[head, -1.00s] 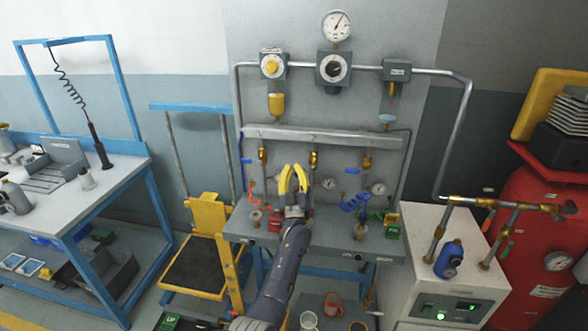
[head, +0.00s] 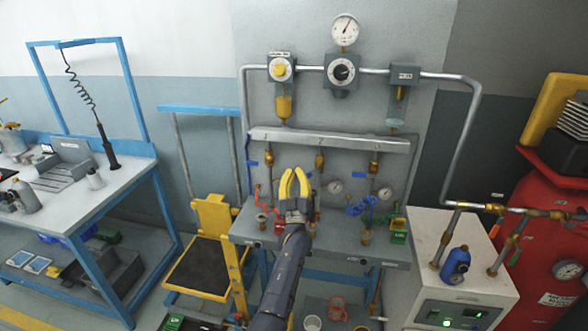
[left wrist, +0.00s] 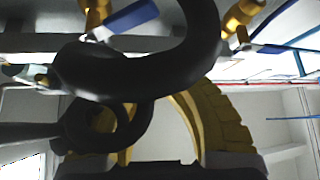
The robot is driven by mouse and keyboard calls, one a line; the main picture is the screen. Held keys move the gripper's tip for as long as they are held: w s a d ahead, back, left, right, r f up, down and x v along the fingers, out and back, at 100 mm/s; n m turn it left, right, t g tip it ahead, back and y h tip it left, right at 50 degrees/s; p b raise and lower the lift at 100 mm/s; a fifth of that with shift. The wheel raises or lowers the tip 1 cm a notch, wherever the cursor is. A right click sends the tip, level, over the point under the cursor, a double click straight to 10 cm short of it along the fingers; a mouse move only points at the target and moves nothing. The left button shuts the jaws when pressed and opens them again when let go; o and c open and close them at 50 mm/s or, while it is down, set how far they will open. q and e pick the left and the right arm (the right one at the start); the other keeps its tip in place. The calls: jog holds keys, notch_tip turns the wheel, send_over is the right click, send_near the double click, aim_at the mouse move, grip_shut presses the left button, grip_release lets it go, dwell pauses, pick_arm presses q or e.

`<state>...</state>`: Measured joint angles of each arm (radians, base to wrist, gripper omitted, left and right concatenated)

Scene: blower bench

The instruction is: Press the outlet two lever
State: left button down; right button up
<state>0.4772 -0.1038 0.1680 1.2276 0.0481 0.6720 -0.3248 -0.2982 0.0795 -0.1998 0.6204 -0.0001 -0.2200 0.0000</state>
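The valve panel carries a grey manifold (head: 330,139) with three brass outlet valves below it. The middle valve (head: 319,163) hangs under a label that reads 2; I cannot make out its lever clearly in the head view. Blue levers show at the left valve (head: 252,163) and right valve (head: 358,174). My left gripper (head: 295,172), with yellow fingers, points up in front of the panel, left of and below the middle valve. In the left wrist view a blue lever (left wrist: 130,19) on brass lies beyond a black curved part that hides the fingertips. My right gripper is out of view.
Gauges, a red hose and a blue coiled hose (head: 360,206) sit around the valves above the grey bench shelf (head: 340,246). A white cabinet (head: 420,260) and red tank (head: 545,230) stand right. A yellow-framed stand (head: 210,215) is left.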

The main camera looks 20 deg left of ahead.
pick_arm(q)
jog(key=s+d+f, duration=0.3)
jog(key=s, duration=0.1)
jog(key=shift+s+d, duration=0.15)
jog(key=shift+s, duration=0.1)
dwell(0.3)
